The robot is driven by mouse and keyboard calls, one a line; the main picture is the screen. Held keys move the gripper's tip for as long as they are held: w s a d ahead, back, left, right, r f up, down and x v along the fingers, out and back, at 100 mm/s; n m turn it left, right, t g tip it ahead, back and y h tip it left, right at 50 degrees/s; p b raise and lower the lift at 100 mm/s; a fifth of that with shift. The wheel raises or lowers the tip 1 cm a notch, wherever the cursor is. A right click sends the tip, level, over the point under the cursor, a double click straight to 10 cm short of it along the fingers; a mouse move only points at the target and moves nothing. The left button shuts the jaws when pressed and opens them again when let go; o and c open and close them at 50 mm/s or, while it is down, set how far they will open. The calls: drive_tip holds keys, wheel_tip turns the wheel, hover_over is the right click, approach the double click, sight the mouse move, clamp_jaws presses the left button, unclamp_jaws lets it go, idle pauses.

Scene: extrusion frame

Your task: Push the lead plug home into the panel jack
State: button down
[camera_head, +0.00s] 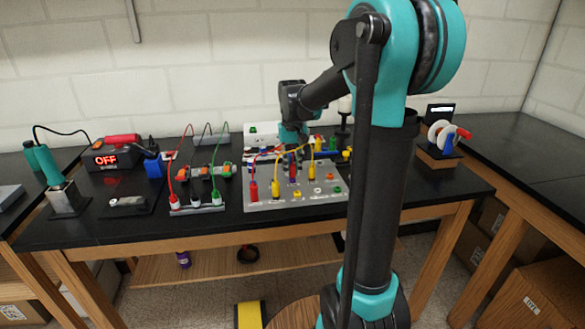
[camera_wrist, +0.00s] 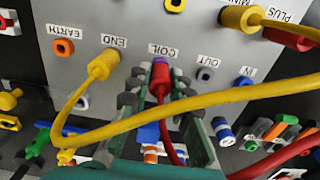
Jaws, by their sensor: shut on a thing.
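My gripper (camera_wrist: 158,100) is shut on the red lead plug (camera_wrist: 160,78) in the wrist view, one dark jointed finger on each side of it. The plug points at the grey panel (camera_wrist: 205,35), just under the COIL label, which reads upside down. The jack there is hidden behind the plug, so I cannot tell how deep the plug sits. Its red lead (camera_wrist: 172,145) runs down between the fingers. In the head view, my gripper (camera_head: 292,145) is above the panel (camera_head: 260,204), and my arm hides part of the panel's right side.
A yellow plug (camera_wrist: 102,64) sits at END, and its lead crosses close below the fingers. Open jacks show at EARTH (camera_wrist: 64,47) and OUT (camera_wrist: 204,75). Another yellow plug (camera_wrist: 240,18) is at the upper right. A smaller plug board (camera_head: 198,208) stands left of the panel.

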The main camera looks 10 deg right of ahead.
drive_tip(key=shift+f, duration=0.4)
drive_tip(key=c, duration=1.3)
unclamp_jaws()
wheel_tip(320, 180, up, 12)
